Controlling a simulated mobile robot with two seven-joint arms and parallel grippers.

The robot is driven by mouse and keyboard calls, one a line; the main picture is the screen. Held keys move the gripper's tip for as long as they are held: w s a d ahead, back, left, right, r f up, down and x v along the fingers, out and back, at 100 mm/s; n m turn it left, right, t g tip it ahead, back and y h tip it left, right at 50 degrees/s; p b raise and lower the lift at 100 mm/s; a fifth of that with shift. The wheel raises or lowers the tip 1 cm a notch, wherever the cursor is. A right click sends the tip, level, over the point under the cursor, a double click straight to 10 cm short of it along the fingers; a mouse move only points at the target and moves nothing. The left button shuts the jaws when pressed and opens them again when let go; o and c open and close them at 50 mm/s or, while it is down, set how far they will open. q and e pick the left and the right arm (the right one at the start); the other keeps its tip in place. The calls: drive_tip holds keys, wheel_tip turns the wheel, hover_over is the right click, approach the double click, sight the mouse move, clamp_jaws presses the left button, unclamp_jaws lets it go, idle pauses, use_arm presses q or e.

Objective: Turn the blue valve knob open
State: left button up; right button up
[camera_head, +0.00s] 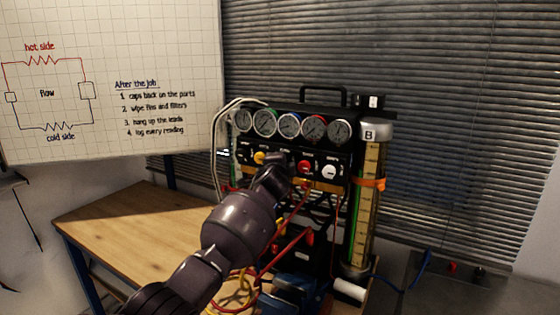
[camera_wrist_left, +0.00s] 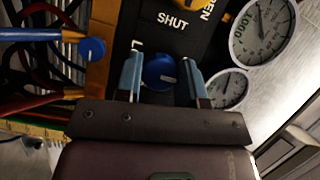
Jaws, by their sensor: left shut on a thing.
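The blue valve knob (camera_wrist_left: 160,72) shows in the left wrist view on the black panel (camera_wrist_left: 152,12), with a small pale mark on its right side. My left gripper (camera_wrist_left: 162,76) is shut on it, one finger on each side. In the head view my left gripper (camera_head: 279,164) reaches the panel between the yellow knob (camera_head: 259,158) and the red knob (camera_head: 304,167). There the arm hides the blue knob. The word SHUT is readable near the knob. My right gripper is in neither view.
A row of several gauges (camera_head: 289,126) sits above the knobs. A white knob (camera_head: 329,171) is at the right. A tall cylinder (camera_head: 369,200) marked B stands beside the panel. Red and yellow hoses (camera_head: 286,249) hang below. The wooden bench (camera_head: 130,228) is clear at left.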

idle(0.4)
use_arm(q)
drive_tip(key=o, duration=0.9)
drive_tip(key=shift+s, duration=0.1)
drive_tip(key=shift+s+a+r+b, duration=0.1)
drive_tip(key=shift+s+a+b, duration=0.05)
drive_tip(key=shift+s, duration=1.6)
drive_tip(key=shift+s+a+r+b, duration=0.1)
drive_tip(key=shift+s+r+b, duration=0.05)
drive_tip(key=shift+s, duration=1.65)
drive_tip(key=shift+s+a+r+b, duration=0.1)
drive_tip(key=shift+s+a+b, duration=0.05)
drive_tip(key=shift+s, duration=1.6)
